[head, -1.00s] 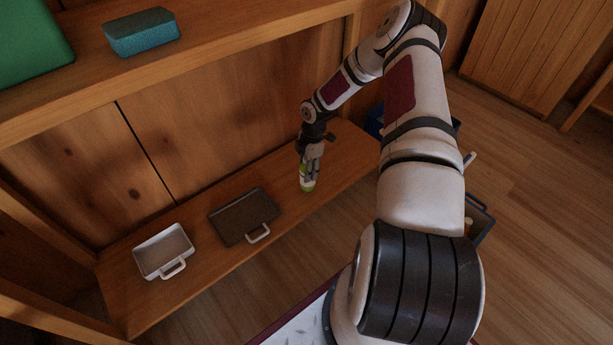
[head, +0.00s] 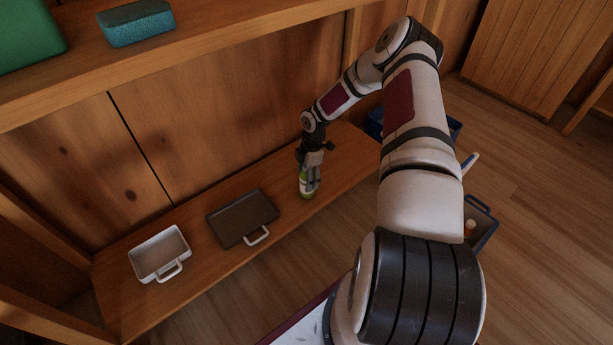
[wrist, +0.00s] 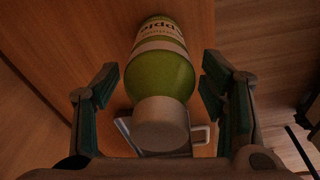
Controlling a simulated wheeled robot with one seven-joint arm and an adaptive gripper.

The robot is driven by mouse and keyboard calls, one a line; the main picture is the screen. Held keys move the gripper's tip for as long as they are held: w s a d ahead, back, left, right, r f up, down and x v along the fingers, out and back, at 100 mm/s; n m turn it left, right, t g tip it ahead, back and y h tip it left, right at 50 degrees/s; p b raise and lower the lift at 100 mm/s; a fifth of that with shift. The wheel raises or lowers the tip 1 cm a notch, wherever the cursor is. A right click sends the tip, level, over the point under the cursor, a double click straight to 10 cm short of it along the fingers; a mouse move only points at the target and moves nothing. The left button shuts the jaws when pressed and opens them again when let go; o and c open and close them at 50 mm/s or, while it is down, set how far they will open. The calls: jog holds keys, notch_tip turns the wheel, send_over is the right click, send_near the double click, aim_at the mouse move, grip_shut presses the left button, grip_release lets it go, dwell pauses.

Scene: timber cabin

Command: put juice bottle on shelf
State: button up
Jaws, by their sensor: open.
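The juice bottle (wrist: 163,68) is green with a pale label and a pale grey cap. In the wrist view it lies between my two open fingers, with a visible gap on each side. In the head view the bottle (head: 305,187) stands on the lower wooden shelf (head: 338,160), near its front edge, right of a dark tray. My gripper (head: 312,182) is around its upper part from above, and it also shows open in the wrist view (wrist: 160,85). The fingers partly hide the bottle in the head view.
A dark tray (head: 243,218) and a white tray (head: 160,255) sit left of the bottle on the lower shelf. The upper shelf (head: 215,45) overhangs, bearing a teal box (head: 136,23) and a green object (head: 28,38). Blue-rimmed crates (head: 481,228) stand right.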

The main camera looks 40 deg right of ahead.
jog(key=shift+r, duration=0.15)
jog(key=r+p, duration=0.1)
jog(key=r, duration=0.3)
jog(key=d+r+p, duration=0.1)
jog(key=r+p, duration=0.1)
jog(key=r, duration=0.2)
jog(key=r+p, duration=0.2)
jog(key=r, duration=0.2)
jog(key=shift+s+d, duration=0.2)
